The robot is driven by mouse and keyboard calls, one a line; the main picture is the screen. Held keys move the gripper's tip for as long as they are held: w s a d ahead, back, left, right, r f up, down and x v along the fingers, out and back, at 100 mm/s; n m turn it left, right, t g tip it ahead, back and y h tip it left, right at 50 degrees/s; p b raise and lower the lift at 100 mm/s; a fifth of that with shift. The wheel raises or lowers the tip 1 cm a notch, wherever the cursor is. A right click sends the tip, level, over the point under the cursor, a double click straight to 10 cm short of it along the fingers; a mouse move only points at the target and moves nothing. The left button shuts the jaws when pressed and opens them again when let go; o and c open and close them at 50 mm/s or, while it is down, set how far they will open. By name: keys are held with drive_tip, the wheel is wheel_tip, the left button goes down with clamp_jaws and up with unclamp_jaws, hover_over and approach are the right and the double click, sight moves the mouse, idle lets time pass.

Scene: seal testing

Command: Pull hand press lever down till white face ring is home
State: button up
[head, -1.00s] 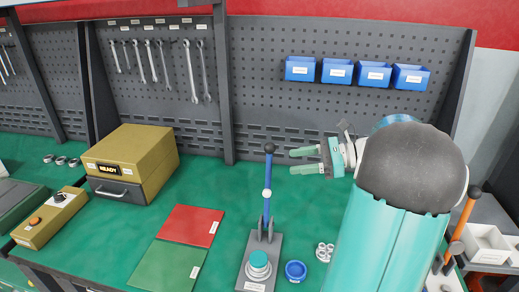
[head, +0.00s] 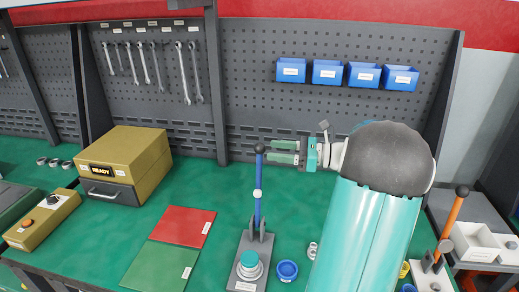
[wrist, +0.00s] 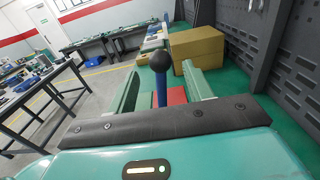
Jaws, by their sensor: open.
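The hand press (head: 245,260) stands on the green bench with its blue lever (head: 258,198) upright, topped by a black ball knob (head: 259,148). A teal round part (head: 249,259) sits on a pale ring at the press base; I cannot make out a separate white face ring there. My gripper (head: 272,152) is open and level, with its fingertips just right of the knob. In the wrist view the lever and knob (wrist: 161,61) show between the two green fingers (wrist: 160,92), apparently a little beyond the tips. I see no contact.
A blue cup (head: 287,270) and pale rings (head: 312,250) are right of the press. Red (head: 182,226) and green (head: 160,266) mats lie left, with a gold box (head: 126,165) beyond. An orange-levered press (head: 450,230) stands far right. A pegboard with blue bins (head: 327,72) rises behind.

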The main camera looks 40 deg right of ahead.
sight(260, 149)
drive_tip(key=x, duration=0.5)
drive_tip(key=shift+w+a, duration=0.2)
clamp_jaws()
